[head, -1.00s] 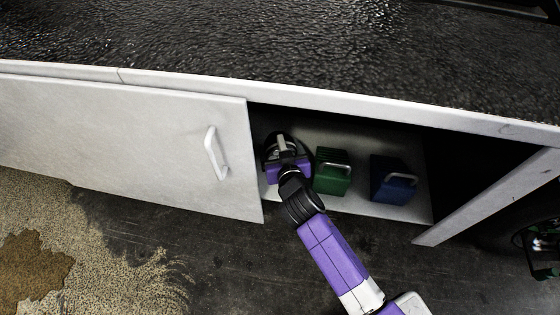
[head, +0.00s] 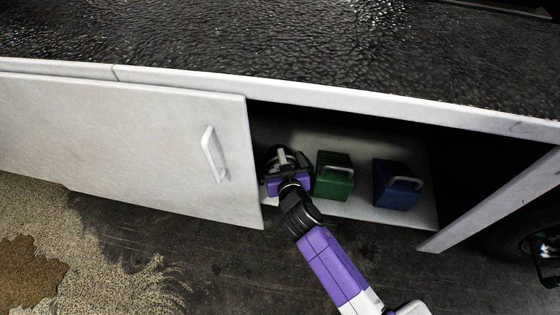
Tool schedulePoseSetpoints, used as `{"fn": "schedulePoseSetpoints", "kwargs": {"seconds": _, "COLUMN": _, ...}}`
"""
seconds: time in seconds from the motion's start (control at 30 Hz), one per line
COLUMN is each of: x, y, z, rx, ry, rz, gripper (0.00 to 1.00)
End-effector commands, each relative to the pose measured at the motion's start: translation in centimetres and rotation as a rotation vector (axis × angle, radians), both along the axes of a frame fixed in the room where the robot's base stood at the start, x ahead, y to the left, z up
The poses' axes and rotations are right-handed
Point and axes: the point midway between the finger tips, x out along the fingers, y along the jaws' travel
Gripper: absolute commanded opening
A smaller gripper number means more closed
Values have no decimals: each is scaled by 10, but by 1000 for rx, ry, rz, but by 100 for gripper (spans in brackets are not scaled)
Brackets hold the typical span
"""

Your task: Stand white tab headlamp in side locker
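The side locker (head: 345,211) is an open compartment under the black-topped deck. My gripper (head: 284,172) is inside its left part, just right of the door's edge. A dark rounded object with a pale part (head: 281,157) is at my fingers; it may be the headlamp, but I see no clear white tab. My purple gripper body and wrist cover much of it. Whether the fingers are closed on it, and whether it touches the locker floor, I cannot tell.
A green block-shaped item (head: 333,176) with a handle stands right of my gripper, close to it. A blue one (head: 396,184) stands farther right. The white door (head: 130,140) with its handle (head: 214,153) covers the left. Right of the blue item the compartment is dark.

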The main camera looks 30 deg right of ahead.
Motion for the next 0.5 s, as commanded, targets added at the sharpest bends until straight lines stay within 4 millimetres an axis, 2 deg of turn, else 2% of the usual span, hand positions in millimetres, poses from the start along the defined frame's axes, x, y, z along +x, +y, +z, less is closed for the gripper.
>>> {"fn": "schedulePoseSetpoints", "kwargs": {"seconds": 0.27, "x": 0, "y": 0, "z": 4, "rx": 0, "ry": 0, "rz": 0, "gripper": 100}}
{"fn": "schedulePoseSetpoints", "kwargs": {"seconds": 0.37, "x": -10, "y": 3, "z": 8, "rx": 0, "ry": 1, "rz": 1, "gripper": 100}}
{"fn": "schedulePoseSetpoints", "kwargs": {"seconds": 0.5, "x": -35, "y": 8, "z": 19, "rx": 1, "ry": 2, "rz": 1, "gripper": 100}}
